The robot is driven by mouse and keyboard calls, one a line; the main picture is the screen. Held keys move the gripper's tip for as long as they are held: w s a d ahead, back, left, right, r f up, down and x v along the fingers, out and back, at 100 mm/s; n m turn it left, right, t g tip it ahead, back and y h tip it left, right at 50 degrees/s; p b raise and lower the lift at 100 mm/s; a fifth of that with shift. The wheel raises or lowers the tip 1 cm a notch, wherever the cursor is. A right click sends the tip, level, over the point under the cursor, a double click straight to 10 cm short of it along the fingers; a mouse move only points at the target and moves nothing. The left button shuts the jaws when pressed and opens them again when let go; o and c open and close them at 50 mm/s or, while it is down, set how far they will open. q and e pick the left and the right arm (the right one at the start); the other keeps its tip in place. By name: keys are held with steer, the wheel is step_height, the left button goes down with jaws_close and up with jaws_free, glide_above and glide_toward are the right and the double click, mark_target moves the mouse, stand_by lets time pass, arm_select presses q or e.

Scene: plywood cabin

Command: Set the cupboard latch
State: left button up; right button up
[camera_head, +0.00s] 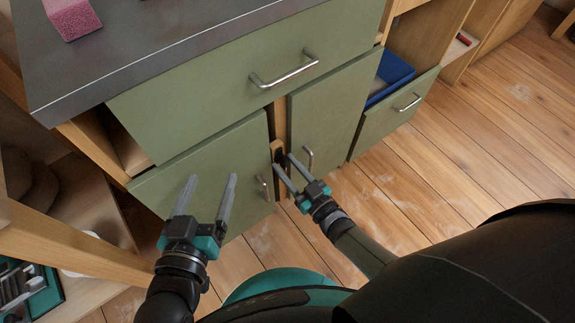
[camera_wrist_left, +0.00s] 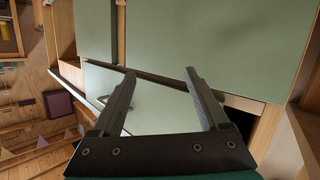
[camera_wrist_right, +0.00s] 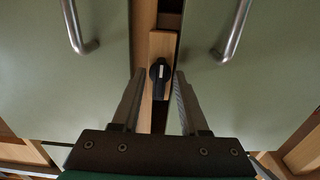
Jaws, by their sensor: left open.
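The cupboard latch (camera_wrist_right: 159,72) is a small black turn-knob with a white mark, on a wooden strip (camera_wrist_right: 157,45) between two green doors. In the right wrist view its grip looks roughly upright. My right gripper (camera_head: 283,162) is open, with its fingers pointing at the latch. In the right wrist view its fingertips (camera_wrist_right: 159,86) lie to either side of the knob with visible gaps; contact does not show. The left door (camera_head: 205,182) and right door (camera_head: 330,110) flank the strip. My left gripper (camera_head: 212,178) is open and empty in front of the left door.
A wide green drawer (camera_head: 235,85) with a bar handle is above the doors, under a dark worktop (camera_head: 180,32) holding a pink block (camera_head: 72,17). At the right, a drawer (camera_head: 390,115) stands open with a blue tray (camera_head: 393,72) inside. Door handles (camera_head: 308,158) flank the strip.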

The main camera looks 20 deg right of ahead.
stand_by(0.3)
steer(key=shift+s+d, duration=0.2)
steer(key=shift+s, duration=0.35)
arm_select(q)
steer(key=a+g+y+p, duration=0.1)
steer(key=a+f+g+p, duration=0.1)
steer(key=a+g, duration=0.1)
steer(key=s+a+f+g+y, duration=0.1)
steer(key=shift+a+g+y+p, duration=0.3)
steer(key=shift+a+g+p, duration=0.05)
steer(key=shift+g+p, duration=0.05)
arm_select(e)
steer(key=v, duration=1.4)
steer(key=shift+w+r, duration=0.1)
steer(key=shift+w, duration=0.05)
